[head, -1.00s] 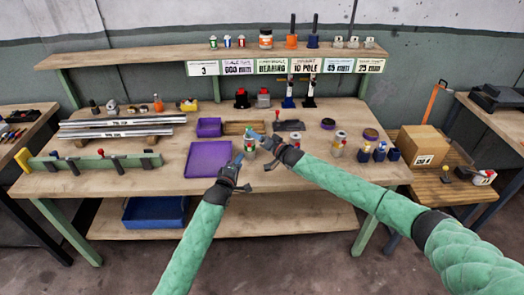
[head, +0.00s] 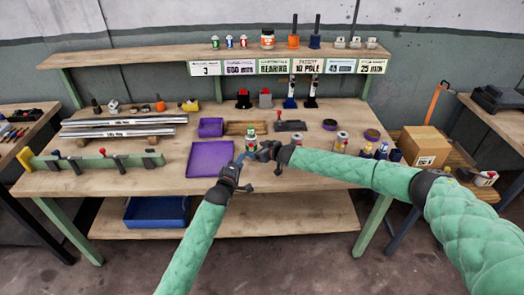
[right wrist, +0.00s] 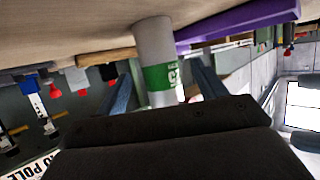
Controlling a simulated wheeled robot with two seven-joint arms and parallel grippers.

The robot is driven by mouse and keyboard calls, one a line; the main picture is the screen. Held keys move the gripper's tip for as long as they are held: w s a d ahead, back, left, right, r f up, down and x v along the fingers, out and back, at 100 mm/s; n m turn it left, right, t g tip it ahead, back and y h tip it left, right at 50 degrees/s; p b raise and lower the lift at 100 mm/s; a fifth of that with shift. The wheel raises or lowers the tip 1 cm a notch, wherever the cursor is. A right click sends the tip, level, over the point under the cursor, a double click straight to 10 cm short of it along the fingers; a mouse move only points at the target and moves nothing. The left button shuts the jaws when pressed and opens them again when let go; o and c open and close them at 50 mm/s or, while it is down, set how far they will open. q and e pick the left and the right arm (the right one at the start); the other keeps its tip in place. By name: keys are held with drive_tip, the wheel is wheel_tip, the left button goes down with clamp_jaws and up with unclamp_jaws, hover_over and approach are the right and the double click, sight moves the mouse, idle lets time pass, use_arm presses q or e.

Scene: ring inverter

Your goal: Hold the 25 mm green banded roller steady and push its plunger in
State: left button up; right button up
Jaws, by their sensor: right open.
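The green banded roller (head: 250,141) stands on the bench top near the purple tray, partly hidden by my grippers in the head view. In the right wrist view, which is upside down, it is a grey-white cylinder with a green band (right wrist: 160,77). My right gripper (head: 253,152) is open, its blue fingers on either side of the roller with visible gaps in the wrist view (right wrist: 165,88). My left gripper (head: 242,156) is low on the left, close to the roller. I cannot tell its opening or whether it touches. The plunger cannot be made out clearly.
The purple tray (head: 202,170) lies just left of the roller. A wooden block (head: 233,128) and a dark device with a red knob (head: 289,126) are behind. The front bench edge is clear.

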sight(255, 148)
drive_tip(key=shift+x, duration=1.9)
